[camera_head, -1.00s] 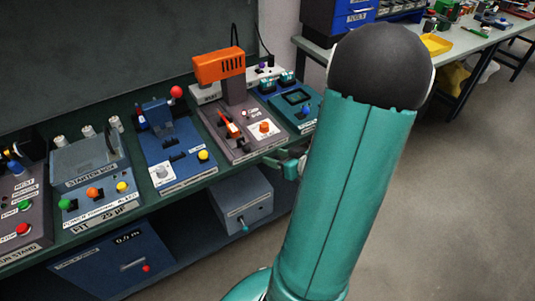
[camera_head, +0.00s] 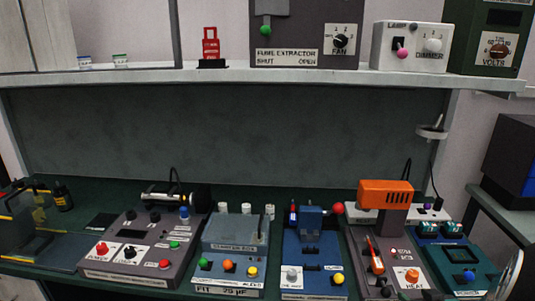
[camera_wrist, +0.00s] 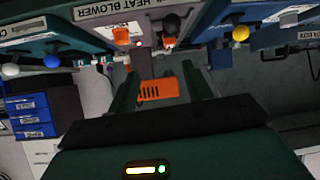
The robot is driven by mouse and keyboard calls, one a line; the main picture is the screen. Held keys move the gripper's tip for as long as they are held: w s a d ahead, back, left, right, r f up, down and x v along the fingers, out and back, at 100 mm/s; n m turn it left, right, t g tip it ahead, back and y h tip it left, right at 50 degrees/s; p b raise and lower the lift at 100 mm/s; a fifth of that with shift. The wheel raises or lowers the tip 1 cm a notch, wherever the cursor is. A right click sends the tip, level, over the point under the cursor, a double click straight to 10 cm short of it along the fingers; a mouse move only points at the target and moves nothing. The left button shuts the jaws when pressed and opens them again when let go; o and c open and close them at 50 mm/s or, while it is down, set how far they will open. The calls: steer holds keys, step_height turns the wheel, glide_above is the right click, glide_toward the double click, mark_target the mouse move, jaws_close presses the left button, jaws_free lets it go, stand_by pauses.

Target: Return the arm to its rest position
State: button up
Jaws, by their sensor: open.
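My gripper (camera_wrist: 160,85) shows only in the wrist view, with its two dark fingers apart and nothing held between them. The orange heat blower head (camera_wrist: 158,89) shows in the gap between the fingers, beyond them and not gripped. The wrist picture looks upside down, with the bench panels along its top. In the head view the same orange blower (camera_head: 385,193) stands on its grey unit at the right of the bench. My gripper is not seen in the head view. A pale curved edge at the lower right there may be part of my arm.
The bench carries several devices: a grey test stand (camera_head: 140,245), a starter box (camera_head: 232,255), a blue unit (camera_head: 312,260) and a teal unit (camera_head: 458,262). A shelf (camera_head: 230,75) above holds a fume extractor panel (camera_head: 305,35) and a lamp dimmer (camera_head: 408,46). Blue drawers (camera_wrist: 30,115) show in the wrist view.

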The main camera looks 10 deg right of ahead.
steer(key=w+a+r+g+h, duration=0.3)
steer(key=a+r, duration=0.7)
steer(key=r, duration=0.1)
steer(key=s+a+r+g+y, duration=0.1)
steer(key=s+a+y, duration=0.1)
steer(key=a, duration=0.5)
steer(key=s+a+r+n+g+y, duration=0.1)
steer(key=s+a+r, duration=0.1)
steer(key=s+a, duration=0.3)
steer(key=s+a+r+g+y, duration=0.1)
steer(key=s+a+y, duration=0.1)
steer(key=a, duration=0.7)
steer(key=shift+s+a+r+n+y, duration=0.2)
steer(key=shift+s+a+n+y, duration=0.15)
steer(key=shift+s, duration=0.5)
